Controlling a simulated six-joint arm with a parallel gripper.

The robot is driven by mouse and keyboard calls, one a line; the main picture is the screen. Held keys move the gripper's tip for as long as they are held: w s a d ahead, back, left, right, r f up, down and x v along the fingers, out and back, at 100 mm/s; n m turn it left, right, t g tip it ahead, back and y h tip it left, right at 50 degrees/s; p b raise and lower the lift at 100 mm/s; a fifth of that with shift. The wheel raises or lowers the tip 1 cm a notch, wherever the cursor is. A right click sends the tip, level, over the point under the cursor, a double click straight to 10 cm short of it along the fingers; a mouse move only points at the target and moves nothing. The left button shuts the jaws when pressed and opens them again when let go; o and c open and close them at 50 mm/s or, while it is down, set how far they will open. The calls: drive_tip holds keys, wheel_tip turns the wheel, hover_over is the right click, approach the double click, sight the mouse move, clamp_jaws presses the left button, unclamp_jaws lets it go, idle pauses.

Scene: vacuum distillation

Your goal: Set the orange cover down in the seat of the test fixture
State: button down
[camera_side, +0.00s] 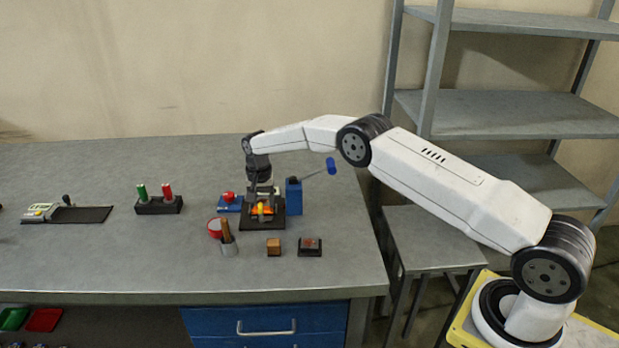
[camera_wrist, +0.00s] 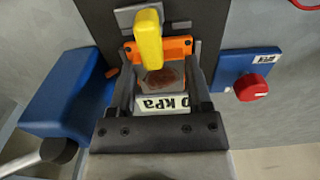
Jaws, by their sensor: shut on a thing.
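The orange cover (camera_wrist: 178,47) is between the fingers of my gripper (camera_wrist: 160,68) in the wrist view, and the gripper is shut on it. In the side view the cover (camera_side: 266,211) shows as a small orange patch under my gripper (camera_side: 262,192), low over the test fixture. The fixture's dark base (camera_side: 262,225) stands on the bench; its dark plate also shows in the wrist view (camera_wrist: 203,25). A yellow handle (camera_wrist: 148,40) stands in front of part of the cover. A white kPa label (camera_wrist: 163,103) lies between the fingers. I cannot tell whether the cover touches the seat.
A blue box (camera_side: 294,197) with a blue-headed tool (camera_side: 331,166) stands close right of the fixture. A blue unit with a red knob (camera_side: 229,197) is close left. A cup with a wooden handle (camera_side: 228,240), wooden block (camera_side: 273,247) and dark block (camera_side: 310,247) stand in front.

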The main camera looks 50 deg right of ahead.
drive_tip(key=shift+f, duration=0.4)
idle(0.7)
unclamp_jaws()
drive_tip(key=shift+r, duration=0.2)
idle(0.4)
drive_tip(key=shift+r, duration=3.25)
drive_tip(key=shift+r, duration=0.1)
drive_tip(key=shift+s+a+r+n, duration=0.15)
drive_tip(key=shift+s+r+n, duration=0.25)
drive_tip(key=shift+s+r, duration=0.2)
drive_tip(key=s+a+r+n+t, duration=0.1)
drive_tip(key=s+n, duration=0.1)
drive_tip(key=s, duration=0.9)
drive_tip(key=s+a+r+n, duration=0.1)
drive_tip(key=s+r+n, duration=0.1)
drive_tip(key=s, duration=0.9)
drive_tip(key=s+a+r+n+t, duration=0.1)
drive_tip(key=s+n, duration=0.3)
drive_tip(key=s, duration=0.8)
drive_tip(key=shift+a+r+t, duration=0.15)
drive_tip(key=shift+r+t, duration=0.15)
drive_tip(key=shift+r, duration=0.05)
